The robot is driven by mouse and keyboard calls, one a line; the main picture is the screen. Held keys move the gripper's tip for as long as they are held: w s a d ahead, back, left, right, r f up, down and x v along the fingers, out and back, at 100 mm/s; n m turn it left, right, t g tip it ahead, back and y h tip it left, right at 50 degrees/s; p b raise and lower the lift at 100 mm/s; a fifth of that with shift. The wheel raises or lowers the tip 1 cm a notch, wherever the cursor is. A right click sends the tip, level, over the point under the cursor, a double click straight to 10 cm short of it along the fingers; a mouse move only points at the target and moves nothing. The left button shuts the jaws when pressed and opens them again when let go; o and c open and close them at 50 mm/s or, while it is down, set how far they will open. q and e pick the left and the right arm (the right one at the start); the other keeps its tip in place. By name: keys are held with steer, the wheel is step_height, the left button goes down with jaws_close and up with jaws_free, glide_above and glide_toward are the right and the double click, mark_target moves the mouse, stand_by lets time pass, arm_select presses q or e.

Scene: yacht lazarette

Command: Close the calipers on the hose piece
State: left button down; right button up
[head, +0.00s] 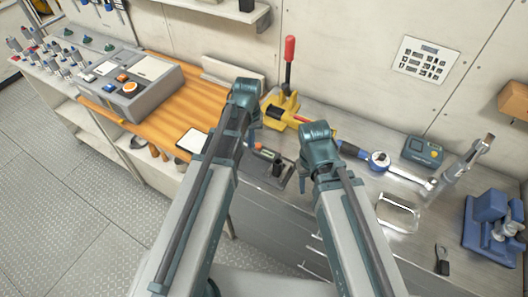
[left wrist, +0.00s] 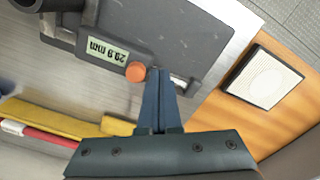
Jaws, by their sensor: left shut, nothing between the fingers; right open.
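A yellow tool with a red lever (head: 289,65) stands behind. A white-topped pad (head: 192,140) and a grey control box (head: 130,87) are to the left.

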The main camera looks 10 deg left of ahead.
arm_select(q)
steer(key=shift+w+a, duration=0.3)
steer(key=shift+a, duration=0.55)
arm_select(e)
steer(key=shift+r, duration=0.1)
arm_select(q)
step_height(320, 180, up, 8)
steer(key=p, duration=0.8)
arm_select(e)
step_height(320, 180, up, 8)
